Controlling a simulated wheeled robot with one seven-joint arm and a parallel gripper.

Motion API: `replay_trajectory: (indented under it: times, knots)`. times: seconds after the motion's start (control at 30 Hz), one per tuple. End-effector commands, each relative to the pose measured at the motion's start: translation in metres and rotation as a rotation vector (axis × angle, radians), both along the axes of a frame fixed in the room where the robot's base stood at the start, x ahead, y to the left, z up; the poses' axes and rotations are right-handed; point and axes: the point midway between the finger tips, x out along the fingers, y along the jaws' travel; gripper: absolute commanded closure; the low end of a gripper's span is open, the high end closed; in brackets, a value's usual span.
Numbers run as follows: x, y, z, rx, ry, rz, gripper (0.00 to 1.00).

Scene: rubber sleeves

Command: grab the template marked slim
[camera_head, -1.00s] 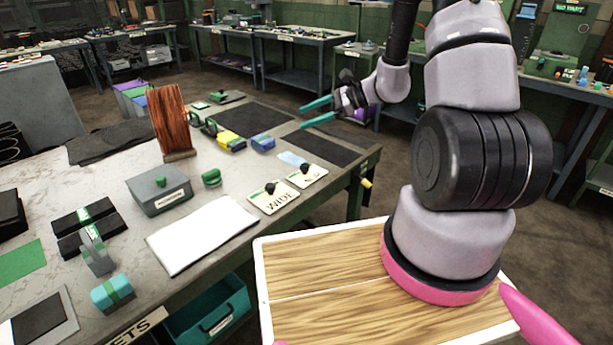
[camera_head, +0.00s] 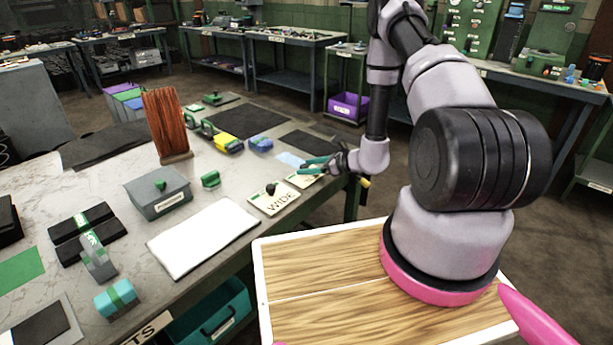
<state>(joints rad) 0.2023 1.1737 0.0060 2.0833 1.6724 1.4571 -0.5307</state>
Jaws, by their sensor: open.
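Two cream templates with dark knobs lie near the right edge of the table. The nearer one (camera_head: 270,202) is marked WIDE. The other template (camera_head: 298,182) lies just behind and right of it; its marking is hidden behind my gripper, so I cannot read it. My gripper (camera_head: 306,167) has teal fingers and is open, at this second template, with the fingers pointing left. It covers most of that template and its knob. I cannot tell whether the fingers are around the knob or touching it.
A light blue sheet (camera_head: 290,159) lies just behind the templates, with a blue block (camera_head: 260,143) and a yellow block (camera_head: 228,143) further back. A white pad (camera_head: 203,238) and a grey lidded box (camera_head: 159,193) are to the left. A yellow-tipped part (camera_head: 365,182) sticks out at the table's right edge.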

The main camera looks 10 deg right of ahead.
Motion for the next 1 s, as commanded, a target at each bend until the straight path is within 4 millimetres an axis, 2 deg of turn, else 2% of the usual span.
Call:
replay_trajectory:
  times: [0.33,0.63,0.67,0.7,0.83,0.87,1.0]
  knots:
    - [0.028,0.031,-0.018,0.0,-0.001,0.003,0.27]
    - [0.032,0.036,-0.021,-0.001,-0.001,0.0,0.27]
    - [0.032,0.035,-0.021,-0.001,-0.001,0.0,0.31]
    - [0.032,0.035,-0.021,-0.001,-0.001,0.0,0.46]
    - [0.032,0.035,-0.021,-0.001,-0.001,0.0,0.96]
    - [0.032,0.035,-0.021,-0.001,-0.001,0.0,1.0]
    - [0.032,0.035,-0.02,0.0,-0.001,0.0,1.0]
